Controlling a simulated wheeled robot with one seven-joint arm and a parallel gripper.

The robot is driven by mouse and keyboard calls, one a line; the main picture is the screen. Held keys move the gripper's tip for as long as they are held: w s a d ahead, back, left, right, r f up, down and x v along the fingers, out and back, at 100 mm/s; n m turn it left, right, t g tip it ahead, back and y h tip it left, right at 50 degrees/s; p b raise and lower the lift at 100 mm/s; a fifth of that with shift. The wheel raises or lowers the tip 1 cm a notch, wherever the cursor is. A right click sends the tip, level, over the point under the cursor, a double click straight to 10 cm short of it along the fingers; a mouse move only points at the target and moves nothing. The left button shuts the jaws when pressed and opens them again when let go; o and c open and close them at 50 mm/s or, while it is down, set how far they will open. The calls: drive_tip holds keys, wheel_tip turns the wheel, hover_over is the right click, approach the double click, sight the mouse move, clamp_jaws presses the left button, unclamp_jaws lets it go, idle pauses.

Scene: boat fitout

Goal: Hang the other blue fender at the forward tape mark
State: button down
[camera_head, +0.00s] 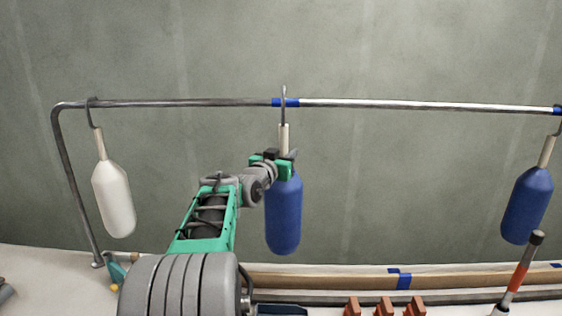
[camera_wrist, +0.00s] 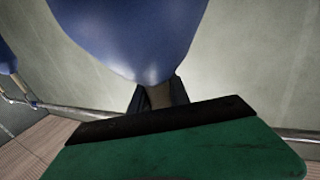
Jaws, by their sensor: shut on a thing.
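A blue fender (camera_head: 283,218) with a cream neck hangs upright below the rail's middle blue tape mark (camera_head: 292,103). My gripper (camera_head: 284,158) is shut on its neck, just above the blue body. The grey hook (camera_head: 284,92) on top is at the tape mark; its top shows above the rail, but I cannot tell whether it bears on it. In the wrist view the blue body (camera_wrist: 130,35) fills the top, and the neck (camera_wrist: 159,97) is between the dark fingers. The other blue fender (camera_head: 526,205) hangs at the right end, by another blue tape mark (camera_head: 558,110).
A white fender (camera_head: 114,198) hangs by its hook near the left end of the metal rail (camera_head: 190,103). Below are orange blocks (camera_head: 384,306), a red and black handled tool (camera_head: 520,268) and a wooden strip (camera_head: 330,280) with blue tape. The rail between fenders is clear.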

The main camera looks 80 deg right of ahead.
drive_tip(key=shift+s+d+r+p, duration=0.1)
drive_tip(key=shift+d+r+p, duration=0.3)
drive_tip(key=shift+d+p, duration=0.5)
drive_tip(key=w+d+f+p, duration=0.1)
drive_tip(key=d+f, duration=0.2)
drive_tip(key=d, duration=0.4)
drive_tip(key=shift+w+f+p, duration=0.25)
drive_tip(key=shift+w+p, duration=0.1)
drive_tip(key=shift+p, duration=0.05)
